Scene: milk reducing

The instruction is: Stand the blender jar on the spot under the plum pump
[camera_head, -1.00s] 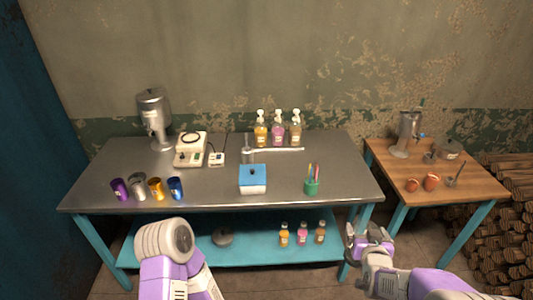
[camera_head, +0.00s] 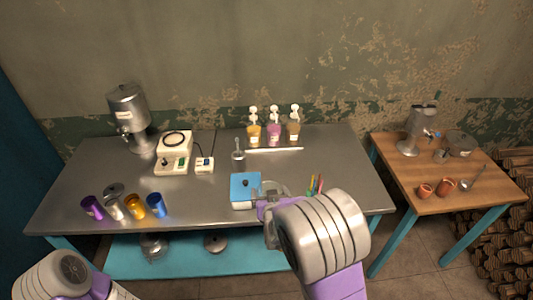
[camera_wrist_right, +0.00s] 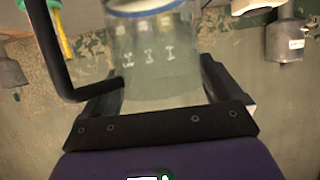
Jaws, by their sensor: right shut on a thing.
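My right gripper (camera_head: 264,208) is shut on the clear blender jar (camera_head: 272,188) and holds it over the front of the steel table, beside the blue-topped box (camera_head: 245,187). In the right wrist view the jar (camera_wrist_right: 155,65) sits between the two dark fingers (camera_wrist_right: 158,98), with a bluish rim and a dark handle (camera_wrist_right: 48,50) at the left. The pink-purple pump bottle (camera_head: 274,133), apparently the plum one, stands between a yellow one (camera_head: 254,133) and a brown one (camera_head: 293,131). A pale strip (camera_head: 275,150) lies in front of them. My left gripper is out of view.
A small ladle cup (camera_head: 238,154) stands left of the strip. Pens (camera_head: 315,184) stick up behind my right arm. A wooden table (camera_head: 450,175) is at right.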

